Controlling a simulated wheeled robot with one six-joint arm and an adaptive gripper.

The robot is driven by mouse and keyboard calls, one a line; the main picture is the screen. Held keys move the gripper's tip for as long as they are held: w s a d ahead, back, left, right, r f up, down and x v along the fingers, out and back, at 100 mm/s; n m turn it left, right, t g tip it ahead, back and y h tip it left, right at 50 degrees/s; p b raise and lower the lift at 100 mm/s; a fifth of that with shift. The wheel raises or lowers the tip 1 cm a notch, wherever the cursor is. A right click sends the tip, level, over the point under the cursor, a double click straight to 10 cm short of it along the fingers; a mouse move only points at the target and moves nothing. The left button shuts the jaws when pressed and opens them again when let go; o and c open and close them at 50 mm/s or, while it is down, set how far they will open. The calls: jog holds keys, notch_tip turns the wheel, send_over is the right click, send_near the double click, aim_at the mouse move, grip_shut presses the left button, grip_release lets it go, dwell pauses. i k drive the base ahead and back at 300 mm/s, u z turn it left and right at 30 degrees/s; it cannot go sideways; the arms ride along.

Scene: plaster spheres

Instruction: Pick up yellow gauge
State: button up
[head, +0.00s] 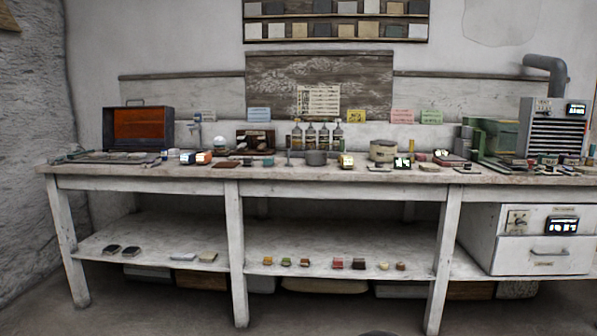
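A small yellow box-like thing with a bright face, which looks like the yellow gauge (346,161), stands on the long workbench (340,171) a little right of the middle in the head view. It is upright, in front of the wall and to the right of a grey round pot (316,158). Its markings are too small to read. My gripper is not in view, and nothing is seen touching the gauge.
Similar bright-faced boxes stand nearby: an orange one (203,158) at left and a dark one (402,163) at right. Several bottles (310,136) are behind. A round tan container (383,150) stands to the right. Floor before the bench looks mostly clear.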

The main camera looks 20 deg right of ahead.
aim_at(346, 162)
jog(key=u, duration=0.65)
jog(key=i, duration=2.15)
jog(key=z, duration=1.75)
jog(key=i, duration=0.9)
jog(key=z, duration=0.85)
